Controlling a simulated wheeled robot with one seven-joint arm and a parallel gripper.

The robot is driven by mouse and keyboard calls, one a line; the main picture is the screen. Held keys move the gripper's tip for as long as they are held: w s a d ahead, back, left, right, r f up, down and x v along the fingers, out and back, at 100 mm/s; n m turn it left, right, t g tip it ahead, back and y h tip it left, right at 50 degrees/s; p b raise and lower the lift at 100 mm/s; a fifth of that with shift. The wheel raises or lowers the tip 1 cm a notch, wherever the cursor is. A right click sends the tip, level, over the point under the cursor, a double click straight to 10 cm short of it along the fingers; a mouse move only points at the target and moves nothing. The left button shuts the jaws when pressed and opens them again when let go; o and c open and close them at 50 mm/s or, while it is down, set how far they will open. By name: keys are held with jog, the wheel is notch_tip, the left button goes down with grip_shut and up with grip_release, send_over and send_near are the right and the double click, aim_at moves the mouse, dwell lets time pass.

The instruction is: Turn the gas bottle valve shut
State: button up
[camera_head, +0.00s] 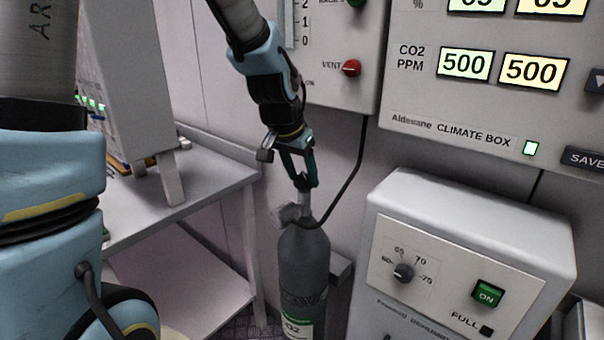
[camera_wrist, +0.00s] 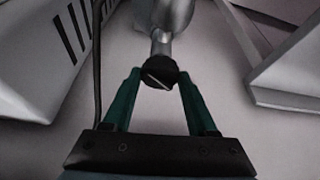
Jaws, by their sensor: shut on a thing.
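The grey gas bottle (camera_head: 303,262) with a CO2 label stands upright on the floor between the table and the dehumidifier box. Its valve stem (camera_head: 304,203) rises from the top. My gripper (camera_head: 302,184) comes down from above, its green fingers shut on the valve knob at the top. In the wrist view my gripper (camera_wrist: 160,82) has one finger on each side of the dark round valve knob (camera_wrist: 159,75), which bears a light line across it. The bottle's metal neck (camera_wrist: 162,42) shows beyond the knob.
A dark hose (camera_head: 350,180) runs from the bottle top up to the wall panel. The dehumidifier (camera_head: 470,225) stands close at right, below the climate box (camera_head: 440,130). A grey table (camera_head: 190,190) is at left, with a rack (camera_head: 130,85) on it.

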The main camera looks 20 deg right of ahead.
jog(key=c, duration=0.3)
jog(key=shift+s+d, duration=0.1)
jog(key=shift+s+d+f+n+t+y+b, duration=0.1)
jog(key=shift+n+t+y+b, duration=0.25)
jog(key=shift+n+b, duration=0.55)
jog(key=n+b, duration=0.1)
jog(key=n, duration=0.1)
jog(key=shift+n+t+y, duration=0.25)
jog(key=shift+n, duration=0.05)
jog(key=shift+d+n+y+b, duration=0.1)
jog(key=shift+n+y+b, duration=0.6)
jog(key=shift+n+b, duration=0.8)
jog(key=shift+n, duration=0.3)
jog(key=o, duration=1.3)
jog(key=shift+o, duration=0.2)
